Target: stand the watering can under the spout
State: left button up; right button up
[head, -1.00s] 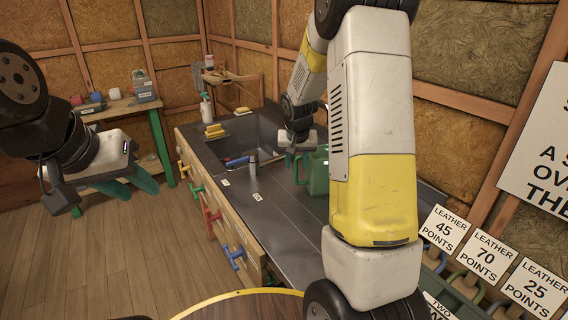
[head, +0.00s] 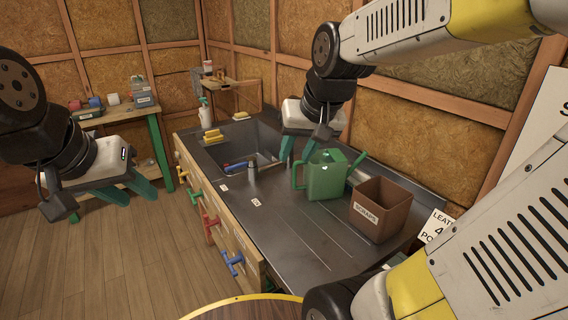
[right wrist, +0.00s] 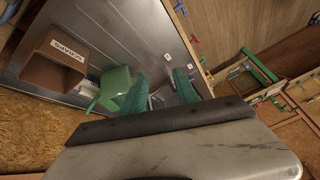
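A green watering can (head: 327,178) stands upright on the dark metal counter, right of the sink, with its handle to the left and its spout to the upper right. It also shows in the right wrist view (right wrist: 115,84). My right gripper (head: 298,150) is above the counter near the can's handle side. Its green fingers (right wrist: 160,106) are apart, with nothing seen between them; the can lies beyond the left finger. My left gripper (head: 128,192) is open and empty above the floor at left. A grey upright cylinder (head: 252,171) stands at the sink's near edge; I cannot tell whether it is the spout.
The sink (head: 245,146) is left of the can. A brown scraps bin (head: 379,209) stands close to the can's right. A blue item (head: 236,164) lies by the sink's edge. Yellow sponges (head: 212,136) and a spray bottle (head: 205,113) are behind.

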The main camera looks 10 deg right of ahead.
jog(key=s+a+n, duration=0.1)
jog(key=s+a, duration=0.1)
jog(key=s, duration=0.6)
jog(key=shift+a+r+t+y, duration=0.2)
jog(key=shift+t+y, duration=0.1)
